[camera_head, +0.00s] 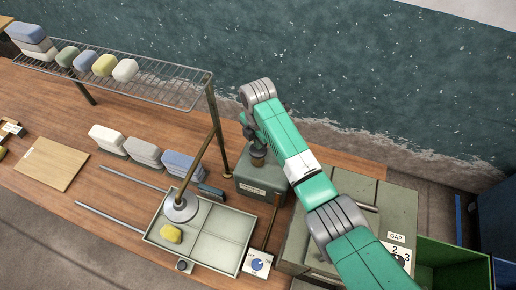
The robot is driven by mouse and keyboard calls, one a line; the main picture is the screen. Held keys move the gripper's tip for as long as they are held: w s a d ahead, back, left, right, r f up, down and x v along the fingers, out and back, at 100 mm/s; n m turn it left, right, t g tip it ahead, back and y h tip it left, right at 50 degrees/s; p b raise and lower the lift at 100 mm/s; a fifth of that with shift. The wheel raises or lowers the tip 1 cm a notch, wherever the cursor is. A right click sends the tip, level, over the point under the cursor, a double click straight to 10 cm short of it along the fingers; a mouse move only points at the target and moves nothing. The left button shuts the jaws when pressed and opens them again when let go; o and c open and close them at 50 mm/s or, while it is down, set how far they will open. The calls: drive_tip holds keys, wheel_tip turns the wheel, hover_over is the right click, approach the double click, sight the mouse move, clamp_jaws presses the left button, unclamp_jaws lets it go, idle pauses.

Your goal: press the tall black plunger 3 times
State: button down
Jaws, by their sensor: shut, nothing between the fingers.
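A grey-green box (258,185) with a white label stands on the wooden bench, right of the tray. A dark round plunger (257,158) on a brownish collar sticks up from its top. My green and grey arm reaches in from the lower right and bends down beyond the box. My gripper (251,137) is small in view and partly hidden by my arm. It is shut and empty, close to the plunger's head. I cannot tell whether it touches the plunger.
A wire rack (160,85) with several blocks stands behind.

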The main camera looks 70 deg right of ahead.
drive_tip(key=shift+f+b, duration=1.35)
drive_tip(key=shift+f, duration=0.75)
wheel_tip(320, 180, up, 4)
drive_tip(key=p, duration=0.4)
drive_tip(key=shift+r, duration=0.2)
drive_tip(key=shift+f, duration=0.1)
drive_tip(key=shift+f+b, duration=1.4)
drive_tip(key=shift+f, duration=0.7)
drive_tip(key=shift+r+p, duration=2)
drive_tip(key=shift+r, duration=0.05)
drive_tip(key=shift+f, duration=0.15)
